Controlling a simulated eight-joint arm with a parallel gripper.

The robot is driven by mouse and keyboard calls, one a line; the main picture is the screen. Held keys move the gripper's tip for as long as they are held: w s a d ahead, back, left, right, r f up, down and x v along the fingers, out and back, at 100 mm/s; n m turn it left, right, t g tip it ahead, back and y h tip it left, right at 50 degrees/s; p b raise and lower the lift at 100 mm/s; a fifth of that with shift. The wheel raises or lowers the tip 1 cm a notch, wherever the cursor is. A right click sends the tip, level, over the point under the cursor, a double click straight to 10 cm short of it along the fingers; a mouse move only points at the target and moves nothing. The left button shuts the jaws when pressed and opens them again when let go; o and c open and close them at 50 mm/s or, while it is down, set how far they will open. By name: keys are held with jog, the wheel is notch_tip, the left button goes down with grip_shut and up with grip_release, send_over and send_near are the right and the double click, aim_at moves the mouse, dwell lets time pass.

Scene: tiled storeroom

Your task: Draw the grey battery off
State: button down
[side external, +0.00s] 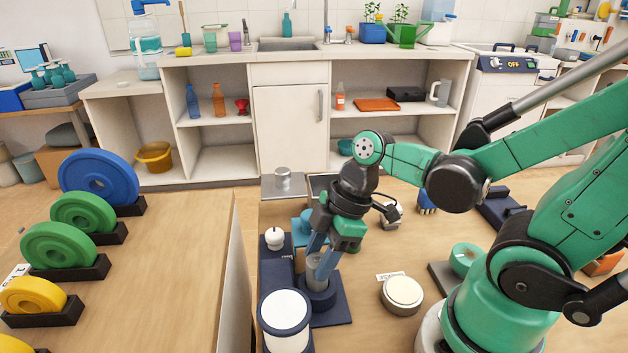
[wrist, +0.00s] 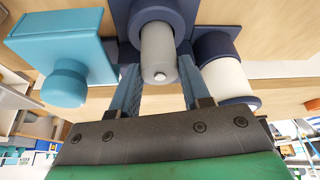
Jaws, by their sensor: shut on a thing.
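The grey battery (wrist: 158,50) is a small cylinder with a pale nub on its end. It stands in a round dark blue socket (side external: 320,300), with its lower part hidden inside; how deep it sits I cannot tell. In the side view the battery (side external: 317,274) shows between the blue fingers. My gripper (side external: 318,262) points down over the socket, shut on the battery. In the wrist view my gripper (wrist: 159,72) has one finger on each side of it.
A white cylinder with dark blue ends (side external: 285,312) stands close at front left, also in the wrist view (wrist: 229,80). A teal block with a knob (wrist: 65,65) is on the other side. A cream round disc (side external: 402,291) lies right. A raised panel edge (side external: 243,285) runs left.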

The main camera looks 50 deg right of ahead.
jog(key=shift+r, duration=1.8)
